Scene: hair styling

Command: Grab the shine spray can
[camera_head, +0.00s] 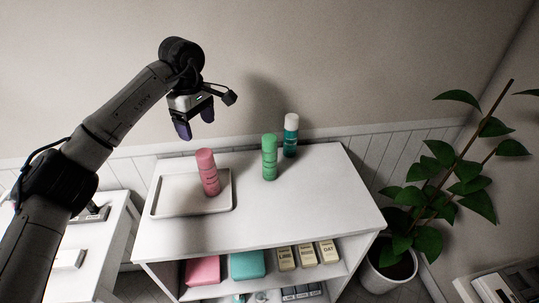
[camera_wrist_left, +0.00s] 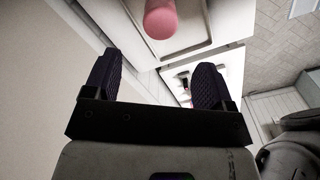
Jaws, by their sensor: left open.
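Three cans stand upright on the white shelf top. A pink can (camera_head: 208,172) is on the white tray (camera_head: 163,208). A green can (camera_head: 269,158) stands right of the tray, and a teal can with a white cap (camera_head: 290,136) stands behind it. The labels are too small to tell which is the shine spray. My left gripper (camera_head: 196,122) is open and empty, above and behind the pink can, apart from it. In the left wrist view the gripper (camera_wrist_left: 157,75) has its dark fingers apart, with the pink can (camera_wrist_left: 161,20) beyond them. My right gripper is out of view.
The white shelf unit (camera_head: 310,212) has free room at its top right and front. Pink, teal and cream boxes sit on the shelf below. A potted plant (camera_head: 430,195) stands at right, and a lower white table (camera_head: 118,215) at left. A wall is behind.

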